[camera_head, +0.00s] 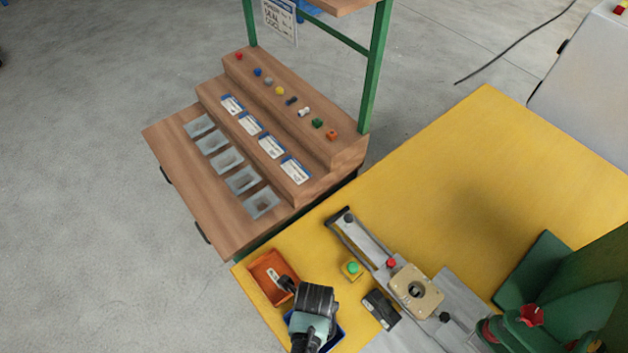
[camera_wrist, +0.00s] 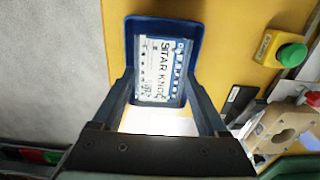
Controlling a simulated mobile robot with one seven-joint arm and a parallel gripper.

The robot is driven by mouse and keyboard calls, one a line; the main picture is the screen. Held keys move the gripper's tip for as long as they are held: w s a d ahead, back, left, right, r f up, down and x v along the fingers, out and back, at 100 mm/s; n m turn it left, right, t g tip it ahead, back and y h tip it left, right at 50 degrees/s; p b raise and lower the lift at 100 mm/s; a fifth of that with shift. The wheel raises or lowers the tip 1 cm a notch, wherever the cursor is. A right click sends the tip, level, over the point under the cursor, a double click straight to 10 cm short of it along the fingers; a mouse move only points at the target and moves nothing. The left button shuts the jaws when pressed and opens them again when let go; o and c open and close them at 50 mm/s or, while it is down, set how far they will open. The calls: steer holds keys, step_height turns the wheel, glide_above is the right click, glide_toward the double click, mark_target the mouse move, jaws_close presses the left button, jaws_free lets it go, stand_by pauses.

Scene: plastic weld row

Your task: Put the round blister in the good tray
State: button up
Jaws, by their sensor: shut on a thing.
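My gripper (camera_wrist: 160,88) points down over a blue tray (camera_wrist: 134,40), and its fingers are closed on the sides of a white-and-blue blister card (camera_wrist: 160,65) printed "STAR KNOB". I cannot tell whether the card touches the tray floor or hangs above it, and its round shape does not show clearly. A bright white patch fills the space between the finger bases. In the head view my gripper (camera_head: 294,288) hides most of the blue tray (camera_head: 338,338). An orange tray (camera_head: 255,268) with a pale piece in it stands just beyond. No label tells which tray is good.
On the yellow table (camera_head: 450,170), a green button box (camera_head: 352,269), a black device (camera_head: 381,308) and a fixture with a beige block (camera_head: 416,291) stand right of the trays. A stepped wooden rack (camera_head: 275,150) with cards and bins is beyond. The table's upper middle is clear.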

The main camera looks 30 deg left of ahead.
steer(key=shift+f, duration=0.2)
steer(key=o, duration=0.9)
steer(key=shift+o, duration=0.2)
step_height(320, 180, up, 12)
steer(key=shift+r+p, duration=0.25)
steer(key=shift+p, duration=0.15)
